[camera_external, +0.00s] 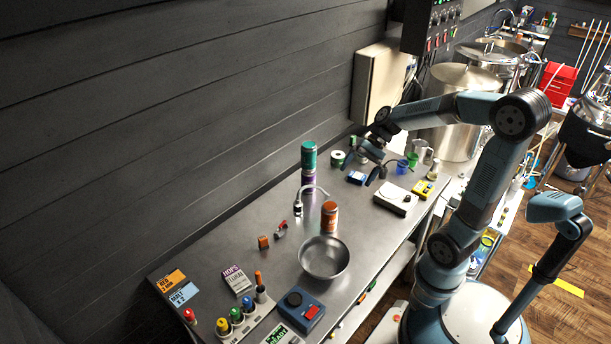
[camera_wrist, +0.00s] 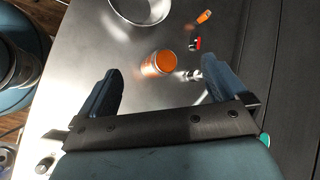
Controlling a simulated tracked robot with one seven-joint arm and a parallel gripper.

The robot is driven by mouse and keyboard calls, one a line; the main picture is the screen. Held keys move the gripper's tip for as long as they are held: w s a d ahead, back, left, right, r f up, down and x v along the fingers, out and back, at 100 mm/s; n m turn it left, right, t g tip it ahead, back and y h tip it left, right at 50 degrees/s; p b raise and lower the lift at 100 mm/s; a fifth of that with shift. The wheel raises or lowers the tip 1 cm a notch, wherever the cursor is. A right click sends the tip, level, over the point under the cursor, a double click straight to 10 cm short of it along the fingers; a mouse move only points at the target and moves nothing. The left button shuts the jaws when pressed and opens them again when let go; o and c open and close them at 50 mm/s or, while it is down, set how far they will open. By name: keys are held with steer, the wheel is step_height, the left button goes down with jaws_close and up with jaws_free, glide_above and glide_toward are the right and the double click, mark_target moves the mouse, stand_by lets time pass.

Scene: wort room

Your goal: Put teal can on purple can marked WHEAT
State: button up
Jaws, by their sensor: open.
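The teal can (camera_external: 309,154) stands upright on top of the purple can (camera_external: 309,182) near the back wall, in the external view. The two are stacked and look aligned. I cannot read the purple can's label. My gripper (camera_external: 364,167) is open and empty, to the right of the stack and apart from it, above the bench. In the wrist view my gripper (camera_wrist: 163,85) has its fingers spread wide with nothing held between them. A small teal patch (camera_wrist: 265,140) shows at the edge of the gripper body there; it may be the teal can. The purple can is hidden in that view.
An orange can (camera_external: 329,217) stands in front of the stack, beside a metal bowl (camera_external: 324,257); a curved metal tube (camera_external: 312,190) rises close by. The bench's left-middle has free room.

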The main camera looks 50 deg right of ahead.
steer(key=s+d+r+n+t+h, duration=0.1)
steer(key=s+d+n+t+h, duration=0.1)
steer(key=s+n+h, duration=0.2)
steer(key=s+d+r+n+t+h, duration=0.2)
steer(key=s+n, duration=0.4)
steer(key=s, duration=0.4)
steer(key=d+h, duration=0.1)
steer(key=h, duration=0.1)
steer(key=shift+n+h, duration=0.3)
steer(key=shift+n, duration=0.1)
